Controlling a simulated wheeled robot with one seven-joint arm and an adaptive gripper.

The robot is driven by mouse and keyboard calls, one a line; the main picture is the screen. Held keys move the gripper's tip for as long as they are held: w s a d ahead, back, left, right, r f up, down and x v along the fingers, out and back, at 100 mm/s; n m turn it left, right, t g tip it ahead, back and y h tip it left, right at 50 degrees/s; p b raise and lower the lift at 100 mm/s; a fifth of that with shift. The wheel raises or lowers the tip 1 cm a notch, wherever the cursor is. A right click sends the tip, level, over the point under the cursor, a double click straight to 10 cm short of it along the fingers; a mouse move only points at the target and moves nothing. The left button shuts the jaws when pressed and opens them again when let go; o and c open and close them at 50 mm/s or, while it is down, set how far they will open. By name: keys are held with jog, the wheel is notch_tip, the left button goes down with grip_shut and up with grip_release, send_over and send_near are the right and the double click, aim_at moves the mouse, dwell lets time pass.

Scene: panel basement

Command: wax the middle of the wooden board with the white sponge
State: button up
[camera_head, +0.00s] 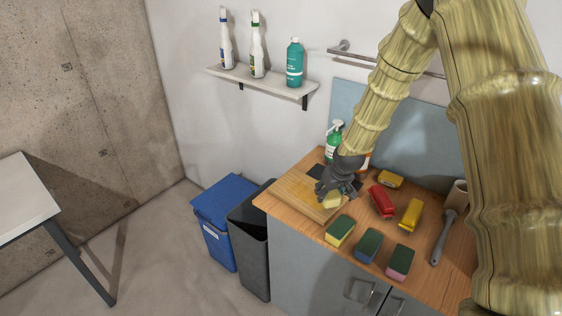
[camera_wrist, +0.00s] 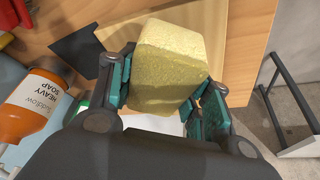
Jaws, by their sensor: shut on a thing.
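My gripper (camera_head: 335,195) is shut on a pale yellowish sponge, the white sponge of the task (camera_head: 332,200). In the wrist view the sponge (camera_wrist: 168,65) is a thick block between the green-padded fingers (camera_wrist: 160,95). The wooden board (camera_head: 296,193) lies flat on the left part of the worktop. It also shows behind the sponge in the wrist view (camera_wrist: 218,28). The sponge is over the board's right part, near its front right corner. I cannot tell whether it touches the board.
On the worktop (camera_head: 312,228), sponges with green tops (camera_head: 340,230) stand along the front edge. Red (camera_head: 381,201) and yellow (camera_head: 410,215) items lie to the right. A green spray bottle (camera_head: 334,140) and an orange soap bottle (camera_wrist: 32,105) stand behind. Bins (camera_head: 222,215) are left of the cabinet.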

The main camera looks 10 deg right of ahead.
notch_tip(320, 180, up, 3)
jog(key=shift+s+d+f+p, duration=0.1)
jog(key=shift+d+p, duration=0.05)
jog(key=shift+p, duration=0.5)
jog(key=shift+r+p, duration=0.55)
jog(key=shift+r, duration=0.55)
jog(key=shift+f, duration=0.1)
